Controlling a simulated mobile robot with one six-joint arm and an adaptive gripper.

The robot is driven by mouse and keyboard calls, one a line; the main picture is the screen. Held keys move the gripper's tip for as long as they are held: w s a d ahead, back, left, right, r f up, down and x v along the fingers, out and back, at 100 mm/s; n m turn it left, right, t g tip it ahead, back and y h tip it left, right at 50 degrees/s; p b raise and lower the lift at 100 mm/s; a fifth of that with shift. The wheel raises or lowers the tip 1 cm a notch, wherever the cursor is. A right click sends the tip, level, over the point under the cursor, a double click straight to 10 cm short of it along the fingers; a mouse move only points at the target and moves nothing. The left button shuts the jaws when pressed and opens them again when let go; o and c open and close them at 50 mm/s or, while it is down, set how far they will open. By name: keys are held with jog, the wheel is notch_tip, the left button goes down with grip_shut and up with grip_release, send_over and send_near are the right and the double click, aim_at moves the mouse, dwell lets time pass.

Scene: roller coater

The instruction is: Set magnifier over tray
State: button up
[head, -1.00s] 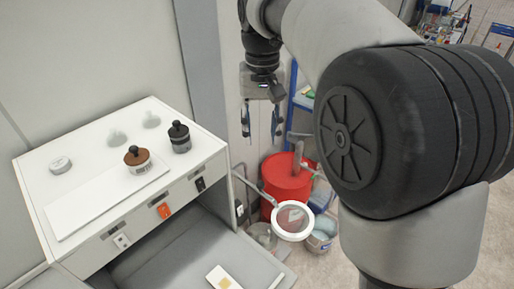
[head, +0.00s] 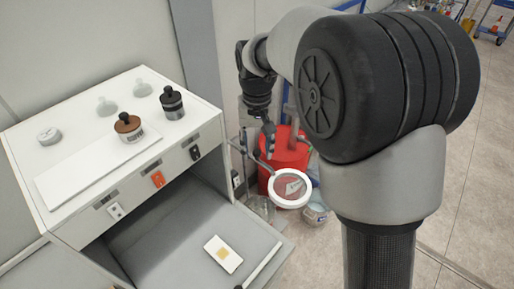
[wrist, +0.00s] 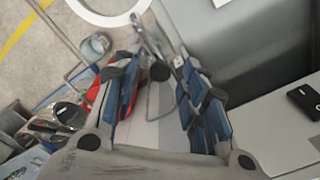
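The magnifier (head: 290,188) is a round lens in a white ring on a thin jointed arm. It hangs beyond the right edge of the grey pull-out tray (head: 175,222), beside it rather than over it. Part of its white ring shows at the top of the wrist view (wrist: 108,22). A white card with a yellow square (head: 223,254) lies in the tray. My gripper (head: 268,136) is up behind the magnifier, near its arm. In the wrist view my gripper (wrist: 155,85) is open, with a dark knob of the magnifier arm (wrist: 160,72) seen between its blue fingers. Contact cannot be told.
A white cabinet top (head: 80,115) holds a brown-topped jar (head: 128,127), a black jar (head: 172,103) and a white plate. Its front has black, orange and white handles. A red drum (head: 285,150) and a bucket (head: 317,212) stand behind the magnifier. Open floor lies at right.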

jog(key=shift+f, duration=0.25)
jog(key=shift+c, duration=0.5)
grip_shut()
